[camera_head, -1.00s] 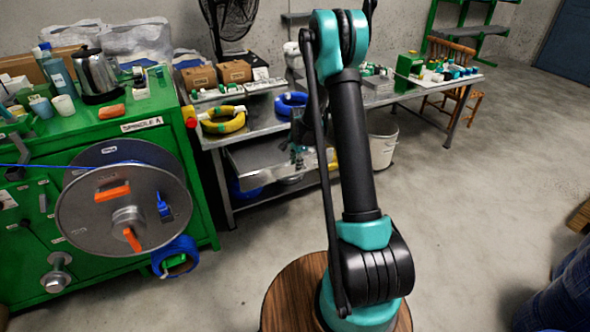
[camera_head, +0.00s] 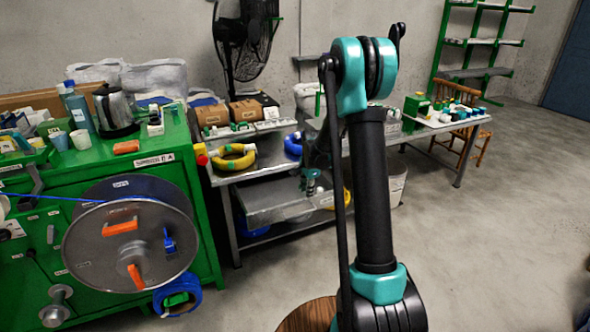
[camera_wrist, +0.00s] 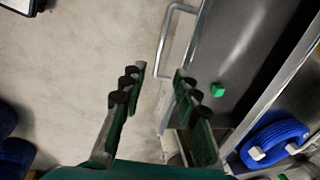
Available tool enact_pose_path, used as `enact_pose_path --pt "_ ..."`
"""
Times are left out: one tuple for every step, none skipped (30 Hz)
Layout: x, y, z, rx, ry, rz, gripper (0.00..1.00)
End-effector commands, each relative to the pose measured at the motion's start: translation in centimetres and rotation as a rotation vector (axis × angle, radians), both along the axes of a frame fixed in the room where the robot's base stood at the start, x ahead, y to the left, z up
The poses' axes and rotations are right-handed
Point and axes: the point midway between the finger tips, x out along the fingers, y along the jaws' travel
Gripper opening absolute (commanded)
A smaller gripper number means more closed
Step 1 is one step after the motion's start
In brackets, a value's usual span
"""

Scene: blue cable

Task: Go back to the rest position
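My gripper (camera_wrist: 160,70) shows in the wrist view with its two fingers apart and nothing between them. Below the fingers are bare grey floor and the edge of a metal piece with a handle. In the head view my arm stands upright right of the middle. The gripper end (camera_head: 312,182) is small there, in front of the metal bench and partly behind the arm. A blue cable (camera_head: 45,198) runs from the left edge to a large grey reel (camera_head: 90,262) on the green cabinet. A blue coil (camera_head: 193,296) hangs below the reel.
The green cabinet (camera_head: 205,235) holds a kettle (camera_head: 115,110) and cups at the left. A metal bench (camera_head: 228,178) with yellow coils stands behind the arm. A chair (camera_head: 462,120) is at the back right. Open floor (camera_head: 500,250) lies to the right.

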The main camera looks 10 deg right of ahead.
Motion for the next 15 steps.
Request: enact_pose_path --pt "-0.8 -0.1 0.6 -0.005 -0.005 0.020 0.31" --pt "-1.3 -0.2 1.0 -0.009 -0.009 0.041 0.31" --pt "-2.2 -0.3 1.7 -0.017 -0.016 0.071 0.31" --pt "-3.0 -0.4 2.2 -0.023 -0.022 0.098 0.31" --pt "-3.8 -0.6 2.7 -0.031 -0.028 0.129 0.31" --pt "-5.1 -0.7 3.5 -0.042 -0.036 0.172 0.31" --pt "-6.0 -0.9 4.0 -0.051 -0.043 0.205 0.31" --pt "-7.0 -1.0 4.5 -0.060 -0.050 0.240 0.31" --pt "-8.3 -1.1 5.1 -0.072 -0.060 0.286 0.31" --pt "-9.2 -1.3 5.6 -0.081 -0.067 0.319 0.31" --pt "-10.2 -1.4 6.0 -0.091 -0.073 0.353 0.31" --pt "-11.6 -1.5 6.4 -0.104 -0.081 0.399 0.31" --pt "-12.6 -1.6 6.8 -0.114 -0.088 0.431 0.31" --pt "-13.6 -1.7 7.1 -0.124 -0.094 0.465 0.31" --pt "-14.9 -1.9 7.4 -0.138 -0.103 0.510 0.31"
